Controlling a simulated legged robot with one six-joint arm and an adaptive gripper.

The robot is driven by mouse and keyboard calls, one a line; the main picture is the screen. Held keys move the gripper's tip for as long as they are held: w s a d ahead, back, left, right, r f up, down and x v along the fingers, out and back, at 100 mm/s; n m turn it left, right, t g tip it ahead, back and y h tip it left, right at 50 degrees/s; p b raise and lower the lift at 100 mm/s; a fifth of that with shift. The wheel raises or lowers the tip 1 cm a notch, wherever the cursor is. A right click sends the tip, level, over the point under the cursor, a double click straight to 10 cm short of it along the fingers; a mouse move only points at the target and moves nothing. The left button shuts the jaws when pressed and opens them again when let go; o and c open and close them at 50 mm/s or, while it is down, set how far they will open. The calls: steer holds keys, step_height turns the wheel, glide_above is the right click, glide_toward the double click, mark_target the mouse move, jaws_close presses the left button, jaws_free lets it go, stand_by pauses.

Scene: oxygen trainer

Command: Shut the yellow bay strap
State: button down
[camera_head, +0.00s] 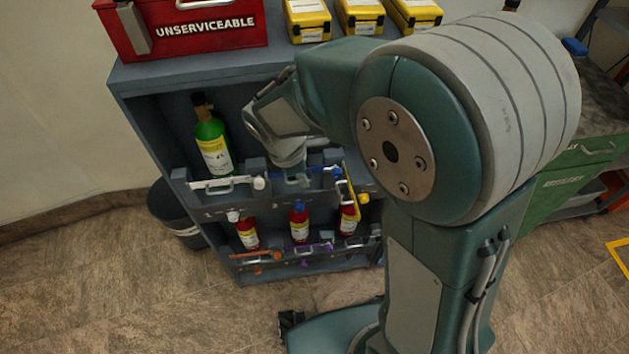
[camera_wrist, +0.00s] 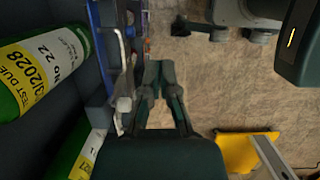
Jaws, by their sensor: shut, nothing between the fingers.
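The yellow strap (camera_head: 344,197) sticks out from the front of the shelf's upper tier, at the right bay, and looks swung open; my arm partly hides that bay. A yellow piece with a grey bar (camera_wrist: 247,152) at lower right in the wrist view, over the floor, appears to be this strap. My gripper (camera_head: 298,181) is shut and empty, left of the yellow strap and in front of the middle bay with the blue strap (camera_head: 322,171). In the wrist view my gripper (camera_wrist: 159,68) points along the shelf front.
A green bottle (camera_head: 211,142) stands behind the white strap (camera_head: 222,184). Red bottles (camera_head: 299,222) fill the lower tier. A red box (camera_head: 185,30) and yellow cases (camera_head: 308,20) sit on top. A dark bin (camera_head: 180,215) stands left; floor in front is partly clear.

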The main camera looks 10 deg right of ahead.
steer(key=d+f, duration=0.6)
steer(key=f, duration=0.1)
steer(key=shift+f, duration=0.25)
steer(key=shift+d, duration=0.1)
stand_by(0.4)
steer(key=shift+d+n, duration=0.4)
steer(key=shift+n, duration=0.1)
